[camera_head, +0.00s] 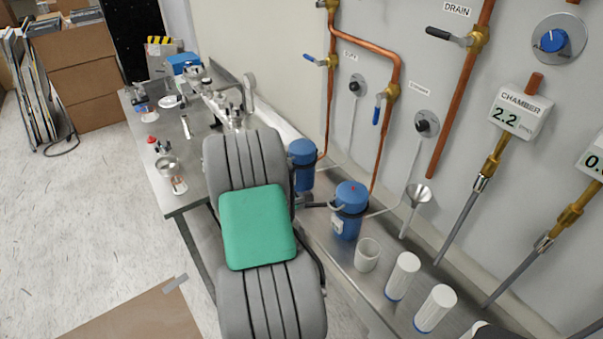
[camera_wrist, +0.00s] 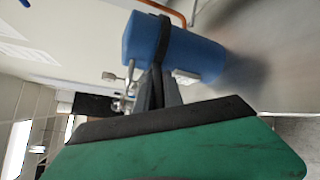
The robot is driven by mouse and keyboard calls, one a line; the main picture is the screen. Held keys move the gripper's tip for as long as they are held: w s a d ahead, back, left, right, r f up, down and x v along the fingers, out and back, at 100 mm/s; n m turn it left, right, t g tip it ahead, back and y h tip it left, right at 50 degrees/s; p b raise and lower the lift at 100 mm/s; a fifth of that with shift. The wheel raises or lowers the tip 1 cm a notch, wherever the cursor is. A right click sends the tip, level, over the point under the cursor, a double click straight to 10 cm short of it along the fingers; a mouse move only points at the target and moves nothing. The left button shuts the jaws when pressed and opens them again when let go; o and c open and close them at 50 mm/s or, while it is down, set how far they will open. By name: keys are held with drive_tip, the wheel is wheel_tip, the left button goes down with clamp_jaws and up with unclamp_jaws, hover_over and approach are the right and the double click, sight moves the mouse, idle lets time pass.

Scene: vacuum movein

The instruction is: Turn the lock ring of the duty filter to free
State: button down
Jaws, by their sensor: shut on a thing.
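Two blue filter housings stand along the wall, a farther one (camera_head: 302,163) and a nearer one (camera_head: 350,196). The nearer one has a dark lock ring (camera_head: 350,209) around its body and a small white tag on its front. In the wrist view a blue housing (camera_wrist: 200,48) lies across the top with its black ring (camera_wrist: 162,42) around it. My gripper (camera_head: 327,206) is at the left side of the nearer housing, shut on its ring. In the wrist view my dark fingers (camera_wrist: 157,88) meet the ring's edge. The fingertips are partly hidden.
A white cup (camera_head: 367,256) and white cartridges (camera_head: 403,276) stand on the steel bench in front of the nearer housing. Copper pipes (camera_head: 398,62) and valves line the wall. A funnel (camera_head: 418,193) stands to the right. A side table (camera_head: 158,140) with small items is at left.

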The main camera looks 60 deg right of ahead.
drive_tip(key=shift+s+d, duration=0.1)
drive_tip(key=c, duration=1.9)
unclamp_jaws()
drive_tip(key=shift+o, duration=0.8)
drive_tip(key=shift+s+d, duration=0.1)
drive_tip(key=shift+a, duration=0.6)
drive_tip(key=b+v, duration=0.2)
drive_tip(key=v, duration=0.5)
drive_tip(key=shift+r, duration=0.1)
